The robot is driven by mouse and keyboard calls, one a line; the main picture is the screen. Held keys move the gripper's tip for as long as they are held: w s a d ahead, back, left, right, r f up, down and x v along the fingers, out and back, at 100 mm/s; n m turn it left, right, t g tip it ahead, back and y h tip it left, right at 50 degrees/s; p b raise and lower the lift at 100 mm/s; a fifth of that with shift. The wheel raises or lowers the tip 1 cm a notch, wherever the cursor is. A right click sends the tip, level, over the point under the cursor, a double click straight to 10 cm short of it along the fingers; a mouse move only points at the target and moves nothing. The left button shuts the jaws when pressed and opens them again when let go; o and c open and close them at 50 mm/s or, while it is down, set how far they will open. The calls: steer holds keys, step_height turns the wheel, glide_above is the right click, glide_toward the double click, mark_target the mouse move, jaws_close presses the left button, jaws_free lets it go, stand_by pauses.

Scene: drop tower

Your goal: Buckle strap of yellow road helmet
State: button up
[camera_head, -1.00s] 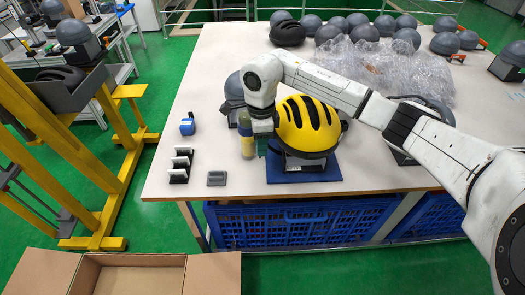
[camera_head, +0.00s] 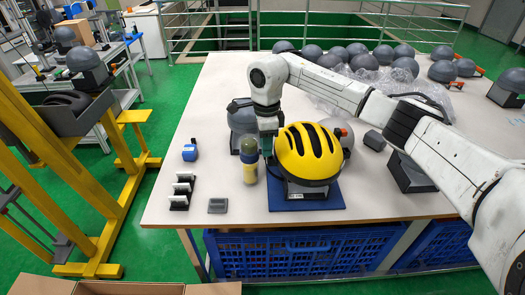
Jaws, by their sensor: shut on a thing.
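The yellow road helmet (camera_head: 309,152) with black vents sits upright on a stand with a dark blue base (camera_head: 320,208) near the table's front edge. My gripper (camera_head: 267,151) points down just left of the helmet, close to its side. The fingertips are small and partly hidden by the helmet. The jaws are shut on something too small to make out. The helmet's strap and buckle cannot be made out.
A bottle (camera_head: 249,162) stands close left of my gripper. A blue object (camera_head: 190,151), a black rack (camera_head: 182,192) and a small grey device (camera_head: 217,205) are further left.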

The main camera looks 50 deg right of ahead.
steer(key=shift+d+b, duration=0.5)
steer(key=shift+d, duration=1)
steer(key=shift+s+f+b, duration=0.1)
steer(key=shift+f+b, duration=0.25)
steer(key=shift+f, duration=0.15)
steer(key=shift+f+b, duration=0.65)
steer(key=shift+f, duration=0.5)
steer(key=shift+f, duration=0.2)
steer(key=o, duration=0.9)
steer(key=shift+r, duration=0.1)
step_height(320, 180, up, 11)
steer(key=b, duration=0.1)
steer(key=shift+d+b, duration=0.15)
steer(key=shift+b, duration=0.2)
